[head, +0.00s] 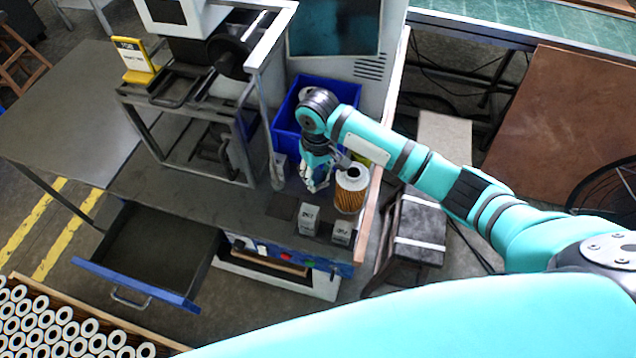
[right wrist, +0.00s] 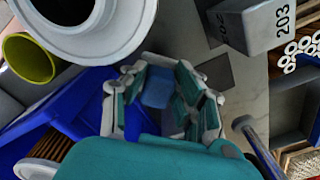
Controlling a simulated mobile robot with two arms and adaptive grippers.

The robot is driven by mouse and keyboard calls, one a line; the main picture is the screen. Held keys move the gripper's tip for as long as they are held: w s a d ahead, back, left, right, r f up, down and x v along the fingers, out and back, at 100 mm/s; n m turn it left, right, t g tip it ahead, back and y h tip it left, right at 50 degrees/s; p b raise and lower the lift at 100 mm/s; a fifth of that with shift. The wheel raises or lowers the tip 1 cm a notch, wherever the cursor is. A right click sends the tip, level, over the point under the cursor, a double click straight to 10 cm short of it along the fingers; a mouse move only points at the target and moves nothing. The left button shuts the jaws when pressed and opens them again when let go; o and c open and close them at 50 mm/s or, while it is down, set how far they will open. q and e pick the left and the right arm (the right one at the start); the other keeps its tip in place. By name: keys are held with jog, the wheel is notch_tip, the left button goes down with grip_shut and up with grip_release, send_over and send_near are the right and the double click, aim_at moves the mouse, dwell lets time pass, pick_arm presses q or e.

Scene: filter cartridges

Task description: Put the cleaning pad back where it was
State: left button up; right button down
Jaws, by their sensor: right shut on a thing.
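My right gripper (head: 317,184) points down over the grey bench top, just left of the filter cartridge. In the right wrist view its fingers (right wrist: 163,92) are shut on a small blue piece, which looks like the cleaning pad (right wrist: 157,91). In the head view the pad is hidden or too small to tell. My left gripper is not in view.
An orange filter cartridge with a white top (head: 351,189) stands close right of the gripper. A blue bin (head: 284,133) is behind. Grey labelled blocks (head: 309,219) (head: 342,232) stand at the front edge. An empty drawer (head: 150,250) is open at left. A metal frame (head: 240,140) stands left.

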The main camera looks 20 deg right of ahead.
aim_at(318, 186)
jog(key=shift+f, duration=2.25)
jog(key=c, duration=1)
grip_release()
jog(key=shift+r, duration=0.1)
notch_tip(318, 186, up, 12)
jog(key=shift+r+b, duration=0.1)
jog(key=shift+b, duration=0.4)
